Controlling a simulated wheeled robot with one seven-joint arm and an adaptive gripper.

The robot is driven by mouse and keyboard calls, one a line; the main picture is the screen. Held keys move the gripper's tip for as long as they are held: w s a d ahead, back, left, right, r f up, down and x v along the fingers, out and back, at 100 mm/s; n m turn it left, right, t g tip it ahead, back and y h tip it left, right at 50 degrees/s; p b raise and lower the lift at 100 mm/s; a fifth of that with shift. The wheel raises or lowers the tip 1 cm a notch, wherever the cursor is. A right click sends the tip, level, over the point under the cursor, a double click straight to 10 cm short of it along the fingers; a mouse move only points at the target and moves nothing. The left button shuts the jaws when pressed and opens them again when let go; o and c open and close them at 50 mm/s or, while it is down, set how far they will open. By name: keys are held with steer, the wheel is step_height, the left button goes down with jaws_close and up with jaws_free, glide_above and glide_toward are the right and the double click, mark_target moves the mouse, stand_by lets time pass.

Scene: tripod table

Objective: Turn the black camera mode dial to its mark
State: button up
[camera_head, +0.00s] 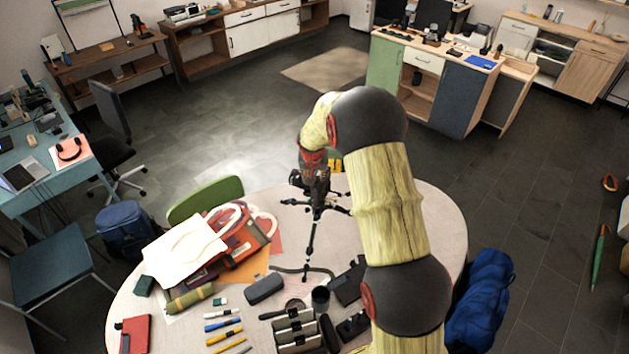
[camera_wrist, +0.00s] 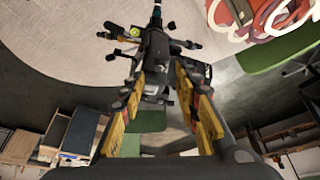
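The black camera stands on a small black tripod (camera_head: 312,232) on the round table, and my gripper is over it from above. In the head view my gripper (camera_head: 325,164) overlaps the camera (camera_head: 318,187), so their contact is hard to judge. In the wrist view the yellow-padded fingers of my gripper (camera_wrist: 160,72) are spread apart. The dark camera (camera_wrist: 156,82) shows in the gap between them. I cannot make out the mode dial or its mark against the dark body, and I cannot tell whether a finger touches it.
The round table (camera_head: 437,215) holds a red bag (camera_head: 240,243), a grey case (camera_head: 265,288), a dark cup (camera_head: 320,298) and several pens at the front and left. A green chair (camera_head: 205,198) stands behind the table.

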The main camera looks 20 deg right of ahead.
mark_target(315, 187)
steer(key=shift+p+x, duration=0.35)
steer(key=shift+x, duration=1.8)
steer(key=c, duration=0.3)
jaws_close()
